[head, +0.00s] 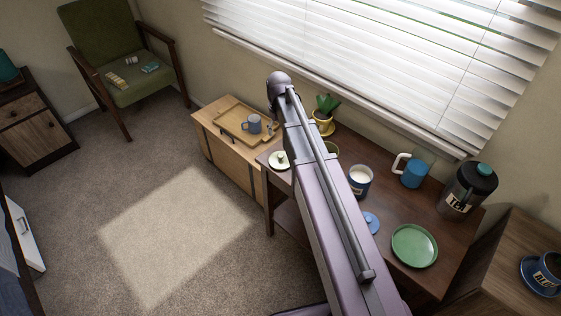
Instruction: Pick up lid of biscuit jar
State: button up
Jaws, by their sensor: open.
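Two lid-like discs lie on the dark brown table. A pale lid with a dark knob (280,160) is at its left end, and a blue lid with a knob (371,222) is partly hidden behind my arm. A blue canister with an open top and pale contents (360,182) stands by the blue lid. A dark jar with a label and a black-and-green lid (466,190) stands at the right back. I cannot tell which is the biscuit jar. My arm crosses the table; my gripper is not visible.
A blue mug with a white handle (412,172) and a green plate (414,246) are on the table. A potted plant (325,108) stands behind my arm. A wooden chest (222,150) bears a tray (234,119) with a mug (251,124). The carpet at left is clear.

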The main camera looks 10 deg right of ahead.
aim_at(281, 155)
jog(key=shift+f, duration=0.15)
notch_tip(281, 155, down, 8)
jog(key=b, duration=0.8)
jog(key=shift+f+b, duration=0.2)
jog(key=shift+b, duration=0.15)
jog(key=f+b, duration=0.3)
jog(key=shift+s+d+f, duration=0.15)
jog(key=shift+d+f, duration=0.1)
jog(key=shift+d, duration=0.05)
jog(key=shift+f+b, duration=0.85)
jog(key=shift+b, duration=0.25)
grip_shut()
